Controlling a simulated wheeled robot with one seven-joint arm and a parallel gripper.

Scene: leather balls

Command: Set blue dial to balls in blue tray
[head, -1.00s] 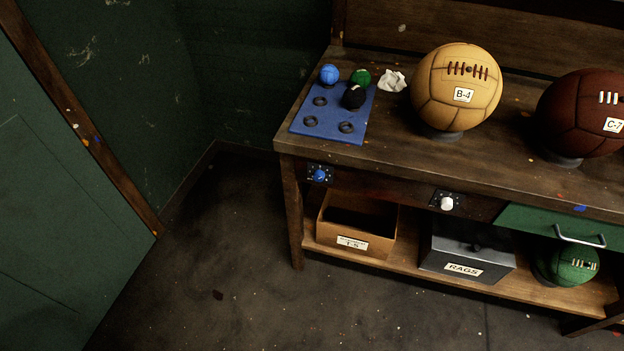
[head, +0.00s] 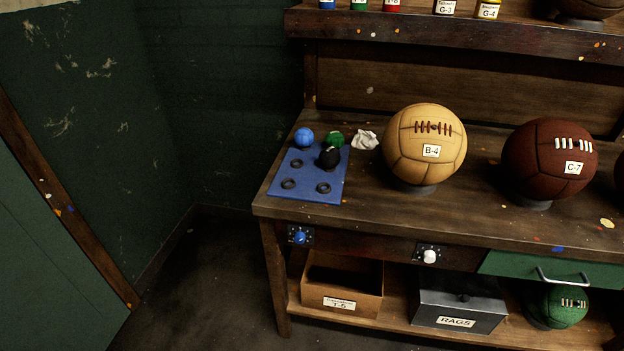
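The blue tray (head: 308,190) lies flat at the left end of the workbench top. It has several dark ring seats. Three small balls show at its back: a blue ball (head: 304,137) at the back left, a green ball (head: 335,139) at the back right, and a black ball (head: 329,157) just in front of the green one. Whether the green ball sits in a seat or just behind the tray is hard to tell. The blue dial (head: 300,237) is on the bench's front left, on a dark plate with pale marks; its setting is too small to read. My gripper is not in view.
A white dial (head: 430,256) is further right, beside a green drawer (head: 540,268). Large balls B-4 (head: 425,145) and C-7 (head: 549,160) stand on the bench, with crumpled paper (head: 365,140) near the tray. A cardboard box (head: 340,293) and RAGS box (head: 458,305) sit below. Floor at left is clear.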

